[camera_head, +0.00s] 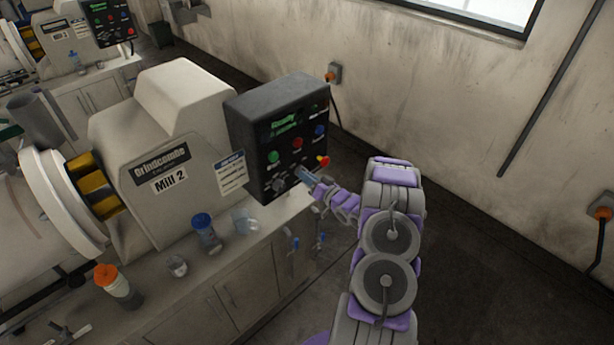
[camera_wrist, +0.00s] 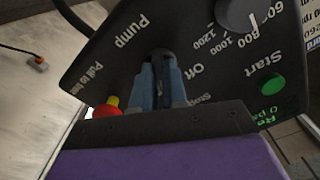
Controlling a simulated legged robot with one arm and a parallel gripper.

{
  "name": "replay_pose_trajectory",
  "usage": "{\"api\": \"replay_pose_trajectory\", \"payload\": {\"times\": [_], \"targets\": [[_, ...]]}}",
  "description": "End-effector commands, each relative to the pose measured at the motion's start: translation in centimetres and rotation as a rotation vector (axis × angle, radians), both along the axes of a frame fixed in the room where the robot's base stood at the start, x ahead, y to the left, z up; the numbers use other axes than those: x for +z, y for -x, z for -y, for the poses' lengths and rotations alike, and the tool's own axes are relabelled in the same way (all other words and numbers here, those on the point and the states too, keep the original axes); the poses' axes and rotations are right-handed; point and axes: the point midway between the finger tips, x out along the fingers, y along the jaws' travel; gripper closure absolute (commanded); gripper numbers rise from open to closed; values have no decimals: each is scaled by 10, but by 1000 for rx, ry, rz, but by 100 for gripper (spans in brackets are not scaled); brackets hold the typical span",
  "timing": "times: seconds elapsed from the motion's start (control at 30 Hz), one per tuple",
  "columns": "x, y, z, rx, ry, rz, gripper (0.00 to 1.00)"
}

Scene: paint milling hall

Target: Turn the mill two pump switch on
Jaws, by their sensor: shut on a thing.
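The Mill 2 machine (camera_head: 165,165), a cream housing with a "Mill 2" label, stands on the bench. Its black control box (camera_head: 255,125) is at the right end and fills much of the wrist view (camera_wrist: 110,60). My gripper (camera_head: 304,177) is at the lower right of the box's face. In the wrist view, its blue fingers (camera_wrist: 161,84) are shut on the dark pump switch (camera_wrist: 160,53), between the words "Pump" and "Off". The fingers hide most of the switch, so I cannot tell which way it points.
A red-and-yellow stop button (camera_wrist: 107,106) sits close beside my fingers. A green start button (camera_wrist: 271,84) and a speed dial (camera_wrist: 240,12) are farther along the panel. A blue-lidded cup (camera_head: 206,232) and an orange-capped bottle (camera_head: 112,282) stand on the bench.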

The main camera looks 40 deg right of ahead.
Motion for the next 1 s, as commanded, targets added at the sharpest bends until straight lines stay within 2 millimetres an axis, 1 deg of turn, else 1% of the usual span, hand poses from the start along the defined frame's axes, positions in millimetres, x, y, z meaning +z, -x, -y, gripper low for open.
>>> {"api": "replay_pose_trajectory", "payload": {"times": [0.03,0.43,0.47,0.7,1.0], "targets": [[2,0,3,-6,-3,3,100],[2,0,3,-7,-8,3,100],[2,0,3,-7,-8,3,85],[1,0,2,-4,-9,3,62],[2,2,-1,-3,-7,1,62]]}}
